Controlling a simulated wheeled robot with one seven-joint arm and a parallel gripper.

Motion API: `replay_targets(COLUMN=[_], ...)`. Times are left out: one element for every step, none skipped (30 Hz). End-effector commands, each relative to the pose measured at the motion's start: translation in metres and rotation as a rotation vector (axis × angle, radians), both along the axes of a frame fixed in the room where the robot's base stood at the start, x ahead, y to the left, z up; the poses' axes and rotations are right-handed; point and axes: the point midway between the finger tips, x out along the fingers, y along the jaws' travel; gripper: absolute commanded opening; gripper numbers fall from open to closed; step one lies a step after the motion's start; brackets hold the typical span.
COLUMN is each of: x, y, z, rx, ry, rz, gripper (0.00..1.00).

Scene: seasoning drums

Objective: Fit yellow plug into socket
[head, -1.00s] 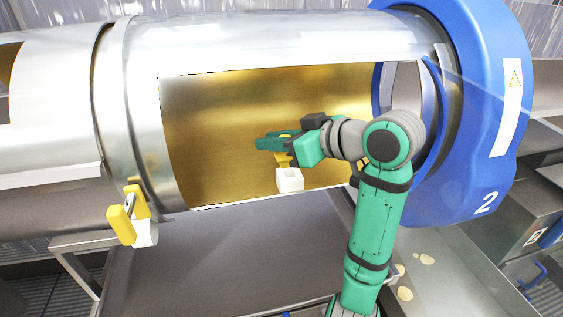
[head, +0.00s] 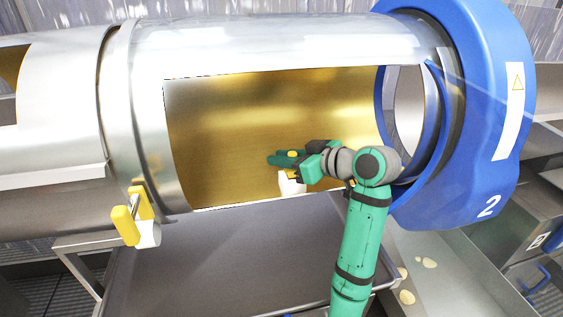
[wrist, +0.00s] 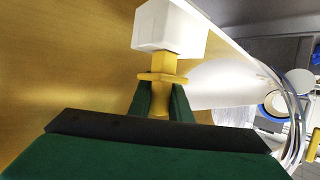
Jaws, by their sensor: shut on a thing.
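The yellow plug (wrist: 163,76) is upright in the wrist view, gripped between the two green fingers of my gripper (wrist: 162,103). Its flange sits just beyond the fingertips, and its neck meets the white socket block (wrist: 168,27). How deep the neck sits in the block is hidden. In the head view my gripper (head: 287,158) is shut on the plug at the drum opening's lower edge. The socket (head: 292,184) shows just below it, partly covered. Only small yellow bits of the plug show there.
The steel drum (head: 270,35) has a wide opening with a gold inside (head: 215,130). A blue ring (head: 490,110) marked 2 stands at the right. A yellow-and-white fitting (head: 135,218) sits on the drum at lower left. A grey tray (head: 200,260) lies below.

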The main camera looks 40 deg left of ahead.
Motion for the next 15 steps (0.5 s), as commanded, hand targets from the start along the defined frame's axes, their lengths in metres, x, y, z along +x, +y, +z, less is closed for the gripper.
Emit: replay_targets(x=[-0.0003, -0.0003, -0.0002, -0.0003, -0.0002, -0.0002, -0.0002, -0.0002, -0.0002, -0.0002, -0.0002, -0.0003, -0.0003, -0.0004, -0.0003], y=[0.0009, 0.001, 0.0012, 0.0012, 0.0012, 0.0012, 0.0011, 0.001, 0.001, 0.001, 0.001, 0.0009, 0.0009, 0.0009, 0.0006], z=[-0.0183, -0.0191, -0.0193, -0.019, -0.0185, -0.0176, -0.017, -0.0166, -0.016, -0.0157, -0.0154, -0.015, -0.0147, -0.0145, -0.0142], rx=[-0.031, -0.032, -0.033, -0.032, -0.031, -0.03, -0.029, -0.029, -0.028, -0.027, -0.027, -0.026, -0.026, -0.025, -0.025], ry=[0.027, 0.028, 0.03, 0.029, 0.028, 0.027, 0.026, 0.025, 0.025, 0.023, 0.023, 0.023, 0.022, 0.022, 0.022], rz=[0.005, 0.005, 0.005, 0.005, 0.005, 0.005, 0.004, 0.005, 0.005, 0.004, 0.004, 0.004, 0.005, 0.005, 0.004], gripper=[0.0, 0.0, 0.0, 0.0, 0.2, 0.29, 0.36, 0.36, 0.36, 0.36, 0.36, 0.36, 0.36, 0.36, 0.36])
